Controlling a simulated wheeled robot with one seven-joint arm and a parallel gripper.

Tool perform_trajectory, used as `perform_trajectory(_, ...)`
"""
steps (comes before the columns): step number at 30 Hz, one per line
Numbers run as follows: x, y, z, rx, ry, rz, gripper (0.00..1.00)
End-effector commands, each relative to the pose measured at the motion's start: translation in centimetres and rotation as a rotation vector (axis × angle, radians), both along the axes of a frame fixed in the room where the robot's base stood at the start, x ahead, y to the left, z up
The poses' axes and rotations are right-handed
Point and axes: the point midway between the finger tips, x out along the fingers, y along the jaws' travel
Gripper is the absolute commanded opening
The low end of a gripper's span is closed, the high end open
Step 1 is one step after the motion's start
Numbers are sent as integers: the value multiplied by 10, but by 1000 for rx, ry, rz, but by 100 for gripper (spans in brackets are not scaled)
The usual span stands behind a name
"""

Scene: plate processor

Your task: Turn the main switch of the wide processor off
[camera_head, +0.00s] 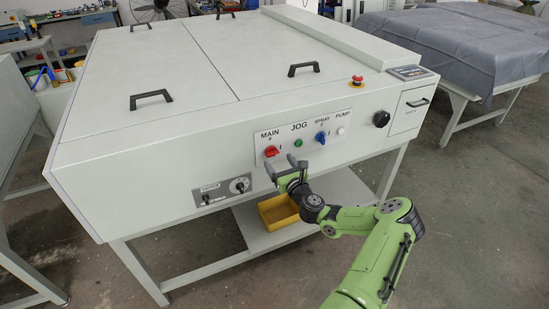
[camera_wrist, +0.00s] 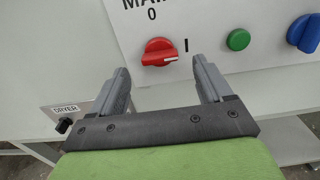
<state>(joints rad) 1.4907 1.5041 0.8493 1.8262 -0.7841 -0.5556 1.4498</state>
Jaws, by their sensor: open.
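The wide processor (camera_head: 190,125) is a large pale grey cabinet. Its white front panel carries the red main switch (camera_head: 271,151), under the label MAIN. In the wrist view the red switch (camera_wrist: 158,52) has its handle lying roughly sideways, with a white mark on its right side toward the "I"; the "0" is above it. My gripper (camera_head: 281,163) is open and empty, just below and in front of the switch. In the wrist view its two fingers (camera_wrist: 160,68) stand apart to either side below the switch, not touching it visibly.
Right of the switch are a green jog button (camera_head: 298,143), a blue spray switch (camera_head: 321,137) and a white pump button (camera_head: 340,130). A red emergency stop (camera_head: 357,81) sits on top. The dryer panel (camera_head: 222,191) is lower left. A yellow bin (camera_head: 279,212) stands below.

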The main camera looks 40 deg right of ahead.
Motion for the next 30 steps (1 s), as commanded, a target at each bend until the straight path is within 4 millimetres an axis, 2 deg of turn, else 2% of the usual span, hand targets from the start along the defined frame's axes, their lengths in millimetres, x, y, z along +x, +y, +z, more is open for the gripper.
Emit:
perform_trajectory(3,23,-6,-1,-1,-1,0,79)
perform_trajectory(6,35,-10,-1,-1,0,1,79)
perform_trajectory(16,41,-12,-1,2,2,1,77)
perform_trajectory(27,40,-12,-1,1,2,1,23)
perform_trajectory(30,40,-12,-1,-2,3,1,23)
